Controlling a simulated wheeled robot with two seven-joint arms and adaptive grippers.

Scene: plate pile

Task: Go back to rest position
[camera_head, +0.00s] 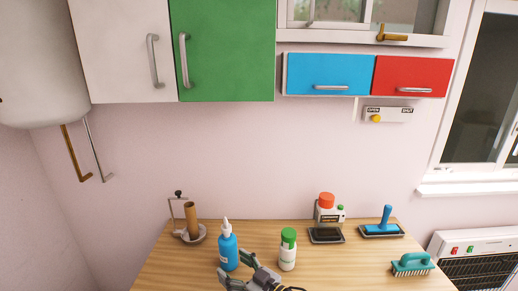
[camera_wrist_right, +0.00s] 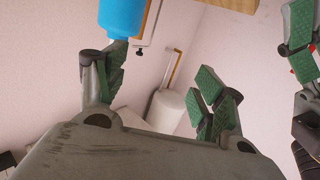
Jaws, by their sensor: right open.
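My right gripper (camera_head: 238,268) shows at the bottom of the head view, over the front part of the wooden table (camera_head: 185,262). In the wrist view my right gripper (camera_wrist_right: 162,70) has its green-padded fingers spread wide, with nothing held between them. A blue bottle (camera_head: 228,248) with a white nozzle stands close by it on the table. The blue bottle (camera_wrist_right: 122,17) also shows past one finger in the wrist view. Another green-padded gripper part, seemingly my left gripper (camera_wrist_right: 304,85), is cut off at the right edge of the wrist view. It is out of the head view.
A green-capped white bottle (camera_head: 288,251) stands right of the gripper. Behind are a roll holder (camera_head: 193,222), a red-capped bottle (camera_head: 326,209) and a blue-handled tool (camera_head: 385,220). A teal brush (camera_head: 412,264) lies at right. Cabinets (camera_head: 225,50) hang above.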

